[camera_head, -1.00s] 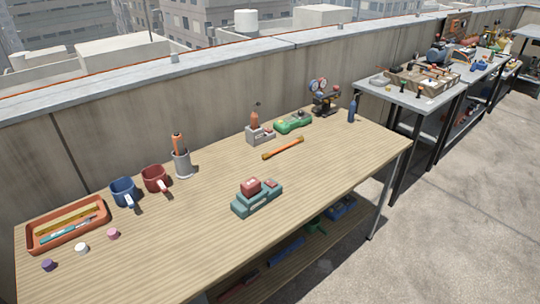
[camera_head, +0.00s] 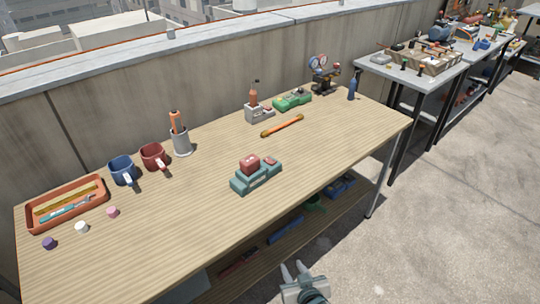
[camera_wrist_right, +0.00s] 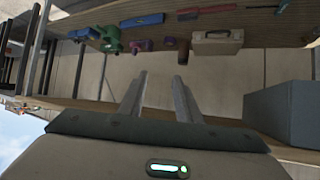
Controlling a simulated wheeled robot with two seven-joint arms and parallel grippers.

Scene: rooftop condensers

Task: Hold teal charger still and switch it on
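The teal charger (camera_head: 256,180) sits on the wooden table (camera_head: 200,225), toward its front edge. A dark red block (camera_head: 249,164) is seated on its top, and a smaller red part (camera_head: 270,161) shows at its right end. Whether it is switched on cannot be told. My right gripper (camera_head: 293,267) is in front of the table, below its front edge and well apart from the charger. In the right wrist view its two fingers (camera_wrist_right: 158,95) are spread with nothing between them. The charger is not visible there. My left gripper is not in view.
An orange tray (camera_head: 66,205), blue mug (camera_head: 122,171), red mug (camera_head: 153,157) and small caps stand left. An orange-handled tool (camera_head: 282,126), green device (camera_head: 292,102) and gauge stand (camera_head: 322,75) lie behind. The lower shelf (camera_head: 262,252) holds several items. Table around the charger is clear.

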